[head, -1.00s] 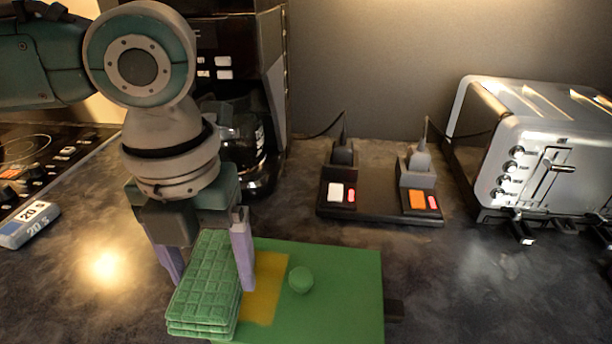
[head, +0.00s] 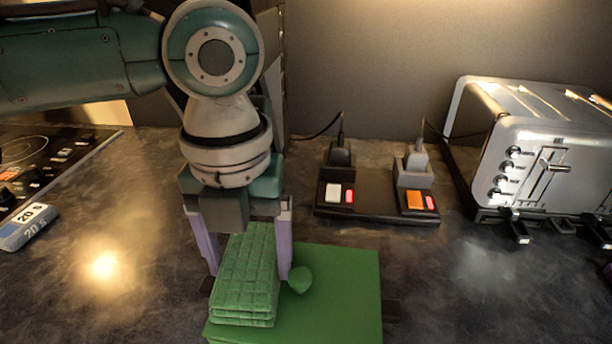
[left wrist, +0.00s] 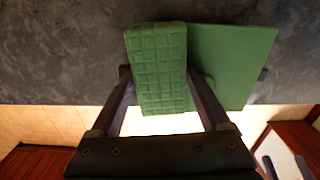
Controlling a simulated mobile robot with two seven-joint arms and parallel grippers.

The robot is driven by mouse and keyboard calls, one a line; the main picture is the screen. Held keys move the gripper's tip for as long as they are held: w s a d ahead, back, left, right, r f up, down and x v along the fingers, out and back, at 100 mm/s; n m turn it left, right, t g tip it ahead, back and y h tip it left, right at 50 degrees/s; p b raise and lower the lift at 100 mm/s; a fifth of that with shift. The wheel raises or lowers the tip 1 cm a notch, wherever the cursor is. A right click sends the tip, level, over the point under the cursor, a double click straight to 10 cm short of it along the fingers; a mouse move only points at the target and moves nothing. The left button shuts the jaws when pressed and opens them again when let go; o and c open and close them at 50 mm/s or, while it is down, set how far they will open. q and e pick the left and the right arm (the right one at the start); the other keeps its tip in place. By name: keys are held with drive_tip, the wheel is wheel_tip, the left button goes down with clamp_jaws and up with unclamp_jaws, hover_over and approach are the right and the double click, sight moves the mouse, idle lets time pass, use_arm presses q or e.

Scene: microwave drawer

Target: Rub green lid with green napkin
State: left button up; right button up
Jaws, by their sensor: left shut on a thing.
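The green napkin (head: 246,275), a folded quilted stack, is held between the fingers of my left gripper (head: 243,250). The napkin also shows in the left wrist view (left wrist: 160,65), gripped between the fingers (left wrist: 163,98). The green lid (head: 345,300) is a flat rectangular panel on the counter with a round green knob (head: 300,280). The napkin is over the left part of the lid and hides it; whether it presses on the surface I cannot tell. The right finger is beside the knob. The lid also shows in the left wrist view (left wrist: 232,60).
A black switch strip (head: 376,203) with two plugs stands behind the lid. A silver toaster (head: 540,150) is at the right. A timer block (head: 28,226) and a cooktop (head: 40,155) are at the left. Dark counter is clear on both sides of the lid.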

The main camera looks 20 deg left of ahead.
use_arm(q)
drive_tip(key=shift+p, duration=0.3)
drive_tip(key=shift+s+a, duration=0.1)
drive_tip(key=shift+a, duration=0.35)
drive_tip(key=shift+s+a+p, duration=0.2)
drive_tip(key=shift+a+p, duration=0.25)
drive_tip(key=shift+a, duration=0.3)
drive_tip(key=shift+s+a+p, duration=0.15)
drive_tip(key=shift+a+p, duration=0.3)
drive_tip(key=shift+a, duration=0.3)
wheel_tip(320, 180, up, 6)
drive_tip(key=p, duration=0.6)
drive_tip(key=shift+p, duration=0.3)
wheel_tip(320, 180, up, 3)
drive_tip(key=p, duration=0.3)
